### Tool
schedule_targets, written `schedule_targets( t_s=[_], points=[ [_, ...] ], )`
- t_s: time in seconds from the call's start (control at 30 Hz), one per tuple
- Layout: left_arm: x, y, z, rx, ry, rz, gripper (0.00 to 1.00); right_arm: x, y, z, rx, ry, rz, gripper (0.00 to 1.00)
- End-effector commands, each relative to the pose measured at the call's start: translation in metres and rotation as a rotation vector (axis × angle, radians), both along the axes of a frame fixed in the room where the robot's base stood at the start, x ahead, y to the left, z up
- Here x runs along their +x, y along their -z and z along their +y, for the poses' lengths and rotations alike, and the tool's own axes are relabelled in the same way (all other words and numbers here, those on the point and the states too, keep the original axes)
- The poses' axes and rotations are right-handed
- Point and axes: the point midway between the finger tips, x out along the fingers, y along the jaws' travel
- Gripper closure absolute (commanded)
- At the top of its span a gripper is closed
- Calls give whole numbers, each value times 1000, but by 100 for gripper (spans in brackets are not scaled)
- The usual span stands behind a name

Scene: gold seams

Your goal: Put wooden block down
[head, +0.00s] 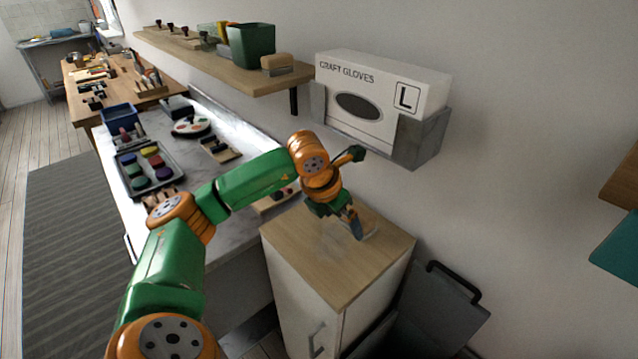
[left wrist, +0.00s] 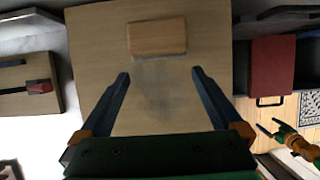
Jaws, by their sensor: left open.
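A plain wooden block (left wrist: 157,37) lies on a light wood surface (left wrist: 110,45) in the left wrist view. My left gripper (left wrist: 160,73) is open and empty. The block is beyond its fingertips, not between them. In the head view my left gripper (head: 352,222) points down over the wooden top of a white cabinet (head: 300,245). I cannot make out the block there; the gripper and wrist probably cover it.
A box of craft gloves (head: 370,95) sits in a grey wall holder close behind my wrist. A wall shelf (head: 220,75) holds a green pot (head: 250,45). A grey bench (head: 190,170) with a paint tray (head: 150,170) is at left. A dark bin (head: 435,305) stands right of the cabinet.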

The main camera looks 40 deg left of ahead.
Motion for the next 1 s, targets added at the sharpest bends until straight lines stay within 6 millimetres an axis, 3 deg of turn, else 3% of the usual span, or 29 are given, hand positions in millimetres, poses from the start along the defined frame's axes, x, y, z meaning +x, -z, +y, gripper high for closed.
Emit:
schedule_targets(
  t_s=[0.2, 0.37, 1.0],
  points=[
    [-47, 7, 5, 10, -1, 2, 0, 0, 29, 0, 0, 0, 0, 0],
    [-66, 4, 6, 5, -2, 1, 0, 0, 38, 0, 0, 0, 0, 0],
    [-70, 0, 5, 1, 1, 1, 0, 1, 38, 0, -1, 0, -1, 0]
  ],
)
